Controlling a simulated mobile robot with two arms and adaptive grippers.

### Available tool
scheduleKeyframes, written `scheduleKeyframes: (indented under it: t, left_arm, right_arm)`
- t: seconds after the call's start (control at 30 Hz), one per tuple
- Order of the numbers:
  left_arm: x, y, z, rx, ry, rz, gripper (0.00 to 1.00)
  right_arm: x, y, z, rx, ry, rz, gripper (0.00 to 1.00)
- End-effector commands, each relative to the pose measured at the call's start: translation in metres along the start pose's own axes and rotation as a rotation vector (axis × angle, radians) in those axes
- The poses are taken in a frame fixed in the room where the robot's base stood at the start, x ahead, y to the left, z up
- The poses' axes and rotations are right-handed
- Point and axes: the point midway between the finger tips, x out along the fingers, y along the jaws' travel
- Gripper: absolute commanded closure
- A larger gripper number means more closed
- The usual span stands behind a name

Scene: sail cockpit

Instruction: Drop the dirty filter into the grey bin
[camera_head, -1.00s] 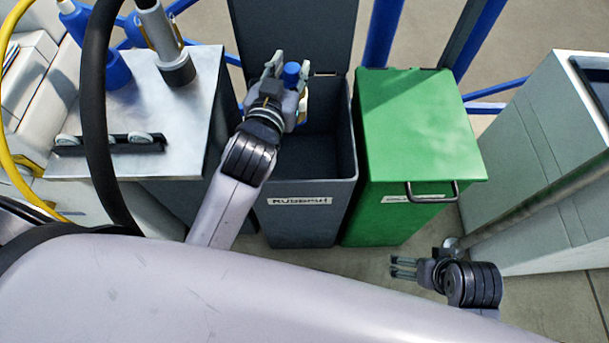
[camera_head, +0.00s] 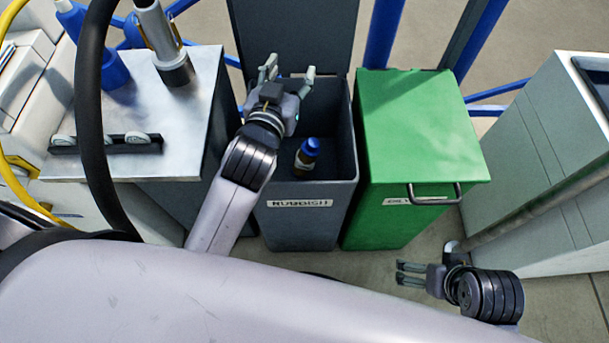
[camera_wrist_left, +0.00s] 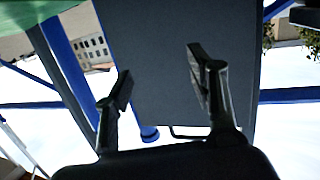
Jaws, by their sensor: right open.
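The grey bin (camera_head: 335,200) stands open in the middle of the head view, its lid (camera_head: 292,30) raised at the back. A small filter with a blue cap (camera_head: 308,150) and a brownish body is inside the bin, near its front wall, apart from my gripper. My left gripper (camera_head: 286,75) is open and empty over the back left of the bin. Its spread fingers (camera_wrist_left: 160,90) show in the left wrist view with nothing between them. My right gripper (camera_head: 412,273) is open and empty, low at the right.
A green bin (camera_head: 420,130) with a closed lid stands right of the grey bin. A grey cabinet (camera_head: 550,150) is at the right. Blue rails run behind.

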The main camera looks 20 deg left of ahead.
Motion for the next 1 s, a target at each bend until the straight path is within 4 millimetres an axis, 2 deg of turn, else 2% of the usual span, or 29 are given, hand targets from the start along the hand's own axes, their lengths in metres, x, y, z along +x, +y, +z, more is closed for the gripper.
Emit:
scheduleKeyframes:
  t: [0.37,0.8,1.0]
  left_arm:
    - [-0.003,0.000,0.002,0.000,-0.004,0.000,0.43]
    - [-0.065,0.000,0.002,-0.002,-0.004,0.001,0.43]
    - [-0.075,0.000,0.001,0.000,-0.001,0.000,0.43]
  right_arm:
    - [0.001,0.000,-0.001,0.000,0.002,0.000,0.02]
    - [0.000,0.000,0.000,0.000,0.001,0.000,0.02]
    - [0.000,0.000,0.000,0.000,0.001,0.000,0.02]
